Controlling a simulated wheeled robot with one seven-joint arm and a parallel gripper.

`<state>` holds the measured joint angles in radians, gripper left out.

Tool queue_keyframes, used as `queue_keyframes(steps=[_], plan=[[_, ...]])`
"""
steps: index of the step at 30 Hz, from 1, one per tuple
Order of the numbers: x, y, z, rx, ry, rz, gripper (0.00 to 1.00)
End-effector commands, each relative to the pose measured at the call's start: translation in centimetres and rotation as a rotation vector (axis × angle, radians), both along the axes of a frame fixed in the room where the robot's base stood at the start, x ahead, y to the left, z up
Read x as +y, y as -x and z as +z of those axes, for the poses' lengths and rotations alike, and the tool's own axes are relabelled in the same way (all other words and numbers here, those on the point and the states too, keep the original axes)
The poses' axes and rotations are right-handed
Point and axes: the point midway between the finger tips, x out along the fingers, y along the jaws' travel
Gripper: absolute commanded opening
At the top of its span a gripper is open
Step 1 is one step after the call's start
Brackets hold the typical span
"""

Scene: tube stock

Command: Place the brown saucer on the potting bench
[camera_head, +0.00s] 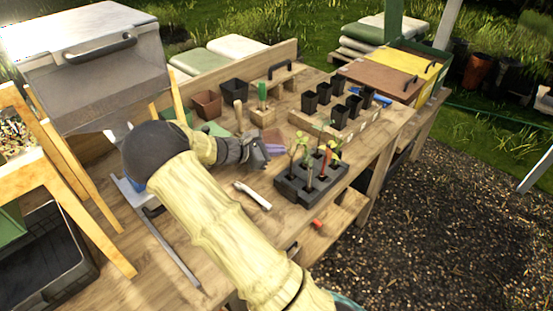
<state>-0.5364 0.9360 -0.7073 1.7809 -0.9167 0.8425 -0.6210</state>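The potting bench (222,190) is a wooden table with a raised back board, running across the middle of the view. My gripper (262,156) is dark grey and low over the bench, left of the black seedling tray. Its fingers are small and partly hidden, so I cannot tell whether they are open or shut. A flat reddish-brown piece (270,134) shows just beyond the fingers, beside a purple item (276,150). I cannot tell whether this piece is the brown saucer or whether the fingers touch it. No other saucer is clearly visible.
A black seedling tray (291,188) stands right of my gripper. Behind are a rack with several black pots (345,138), a brown square pot (207,104) and a green-handled tool (262,93). A white-handled tool (252,195) lies in front. A grey lidded box (95,75) stands left.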

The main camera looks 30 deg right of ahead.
Motion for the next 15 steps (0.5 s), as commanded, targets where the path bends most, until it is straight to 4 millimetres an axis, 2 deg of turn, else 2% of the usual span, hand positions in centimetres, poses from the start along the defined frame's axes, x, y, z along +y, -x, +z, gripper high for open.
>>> queue_keyframes(steps=[8,15], plan=[[-0.1,0.0,-0.1,0.0,0.0,-0.001,0.0],[-0.1,0.0,-3.1,0.003,0.0,-0.002,0.0]])
